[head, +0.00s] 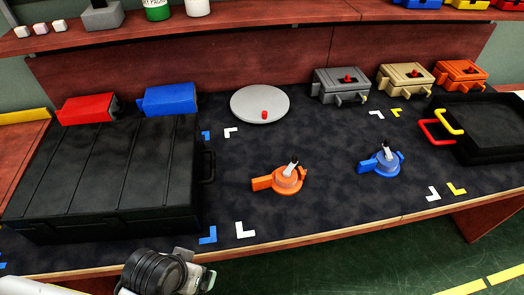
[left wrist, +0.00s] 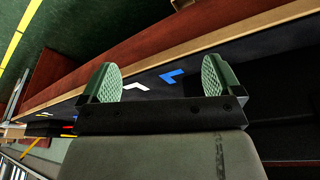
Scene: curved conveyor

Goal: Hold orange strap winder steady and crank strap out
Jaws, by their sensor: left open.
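The orange strap winder (head: 287,181) lies on the dark mat in the middle of the table. Its flat orange tab points left and a grey crank handle (head: 291,168) stands on top. My left gripper (head: 204,281) shows at the bottom of the head view, at the table's front edge, below and left of the winder and well apart from it. In the left wrist view its two pale green finger pads (left wrist: 160,80) are spread wide with nothing between them. My right gripper is in neither view.
A similar blue winder (head: 385,164) lies to the right. A large black case (head: 110,170) fills the left side, and a black tray (head: 490,125) stands at the right. A grey turntable (head: 248,103) lies behind the orange winder. The mat around the winder is clear.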

